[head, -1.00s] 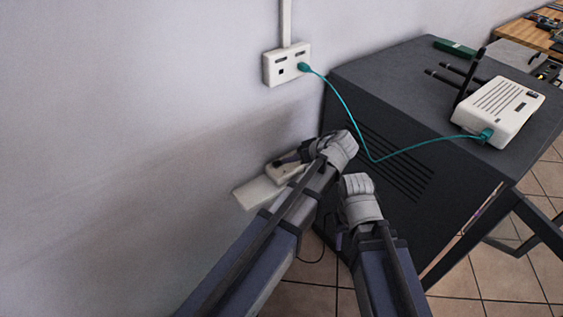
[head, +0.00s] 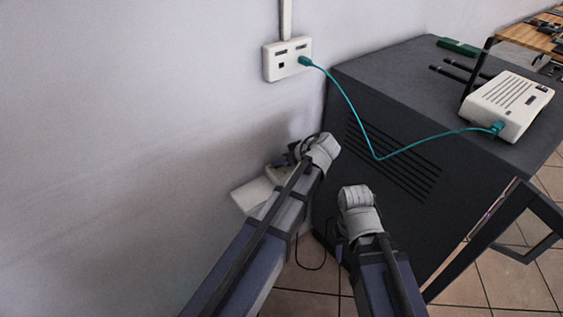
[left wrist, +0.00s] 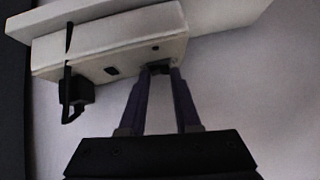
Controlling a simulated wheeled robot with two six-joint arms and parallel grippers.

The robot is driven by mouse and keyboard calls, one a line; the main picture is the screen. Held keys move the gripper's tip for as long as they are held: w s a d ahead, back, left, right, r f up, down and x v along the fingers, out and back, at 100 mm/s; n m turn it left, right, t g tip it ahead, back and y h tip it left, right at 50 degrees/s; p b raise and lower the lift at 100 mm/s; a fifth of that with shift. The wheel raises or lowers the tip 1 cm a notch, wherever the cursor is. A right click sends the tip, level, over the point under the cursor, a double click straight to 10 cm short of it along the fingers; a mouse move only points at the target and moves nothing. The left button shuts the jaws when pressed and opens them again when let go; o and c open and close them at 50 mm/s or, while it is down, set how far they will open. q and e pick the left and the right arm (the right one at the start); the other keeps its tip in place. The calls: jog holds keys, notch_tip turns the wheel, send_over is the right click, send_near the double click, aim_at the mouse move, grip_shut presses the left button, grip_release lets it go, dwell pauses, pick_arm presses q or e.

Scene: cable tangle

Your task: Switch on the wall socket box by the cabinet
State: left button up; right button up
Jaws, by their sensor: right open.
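The white wall socket box (head: 283,174) sits low on the wall left of the dark cabinet (head: 400,150), partly hidden by my left arm. In the left wrist view, the box (left wrist: 110,45) shows a black plug (left wrist: 75,93) with a cord, and a small dark opening. My left gripper (left wrist: 160,70) has its fingertips at the box's face, around or against a small dark part, perhaps the switch; contact is unclear. A gap shows between its fingers. In the head view this gripper (head: 294,152) is mostly hidden. My right gripper (head: 341,240) is open, in front of the cabinet, its fingers mostly hidden.
A second white wall box (head: 287,60) is higher up, with a teal cable (head: 375,157) running to a white router (head: 507,105) on the cabinet. A dark cord (head: 310,268) hangs near the tiled floor. The wall at left is clear.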

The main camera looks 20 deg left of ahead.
pick_arm(q)
grip_shut()
jog(key=shift+s+a+n+t+h, duration=0.15)
jog(key=shift+s+n+t+h, duration=0.15)
jog(key=shift+s, duration=0.05)
jog(key=shift+s+a+n+t+h, duration=0.15)
jog(key=shift+n+t+h, duration=0.15)
jog(key=shift+t+h, duration=0.25)
jog(key=shift+t, duration=0.35)
jog(key=shift+o, duration=1.2)
grip_release()
